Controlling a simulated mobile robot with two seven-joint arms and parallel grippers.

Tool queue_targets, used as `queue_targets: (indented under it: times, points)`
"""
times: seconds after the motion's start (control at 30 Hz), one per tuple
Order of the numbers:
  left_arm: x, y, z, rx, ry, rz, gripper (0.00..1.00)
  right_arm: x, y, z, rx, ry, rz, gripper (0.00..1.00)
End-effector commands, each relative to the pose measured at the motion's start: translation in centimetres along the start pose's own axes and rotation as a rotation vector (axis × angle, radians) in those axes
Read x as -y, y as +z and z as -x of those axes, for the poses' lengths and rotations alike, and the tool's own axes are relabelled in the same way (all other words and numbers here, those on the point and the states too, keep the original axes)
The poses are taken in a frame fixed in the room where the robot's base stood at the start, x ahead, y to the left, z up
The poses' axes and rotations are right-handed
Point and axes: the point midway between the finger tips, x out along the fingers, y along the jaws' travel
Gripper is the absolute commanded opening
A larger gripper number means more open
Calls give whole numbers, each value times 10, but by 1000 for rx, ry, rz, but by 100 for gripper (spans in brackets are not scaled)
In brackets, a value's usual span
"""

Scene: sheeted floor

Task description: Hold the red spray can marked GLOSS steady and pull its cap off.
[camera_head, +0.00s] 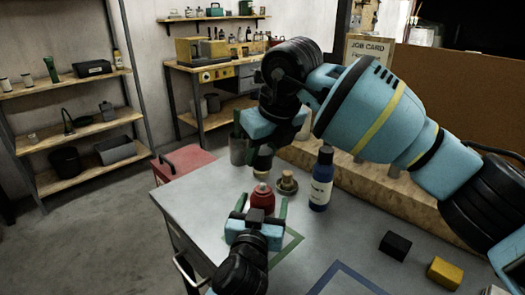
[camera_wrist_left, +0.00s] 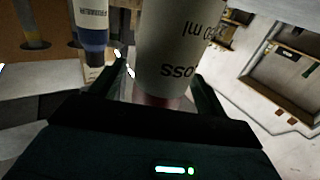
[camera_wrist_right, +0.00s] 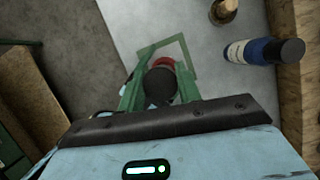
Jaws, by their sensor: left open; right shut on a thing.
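The red spray can (camera_head: 262,199) stands upright on the grey table; its red domed top shows. In the left wrist view its pale label (camera_wrist_left: 178,42) appears upside down, with part of GLOSS readable. My left gripper (camera_head: 262,206) is open, its fingers on either side of the can, which hides the lower can in the head view. My right gripper (camera_head: 263,150) points down above the can, shut on a dark cap (camera_wrist_right: 160,86). The cap also shows in the head view (camera_head: 262,163), a little above the can's red top and apart from it.
A blue bottle (camera_head: 321,182) and a cork-topped jar (camera_head: 287,184) stand close right of the can. A grey cup (camera_head: 238,151) is behind. Black (camera_head: 395,246) and yellow (camera_head: 444,273) blocks lie at the right. A red toolbox (camera_head: 183,163) is to the left.

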Motion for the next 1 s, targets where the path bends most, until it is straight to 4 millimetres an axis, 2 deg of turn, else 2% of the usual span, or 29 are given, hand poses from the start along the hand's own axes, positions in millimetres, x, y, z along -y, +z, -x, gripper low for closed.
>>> queue_targets:
  times: [0.27, 0.37, 0.7, 0.83, 1.0]
  points:
    - [1, -1, 9, -1, -1, -3, 75, 0, 2, 4, 3, -2, 1, 7]
    - [0, -2, 23, -2, 1, -3, 75, 0, 4, 11, 8, -6, 2, 7]
    - [1, -1, 90, -1, 1, -2, 75, -2, 11, 34, 26, -17, 7, 7]
    - [0, -1, 107, -1, 1, -1, 75, -2, 12, 39, 29, -20, 8, 7]
    - [0, -1, 119, -1, 0, -1, 75, -2, 13, 41, 31, -21, 8, 7]
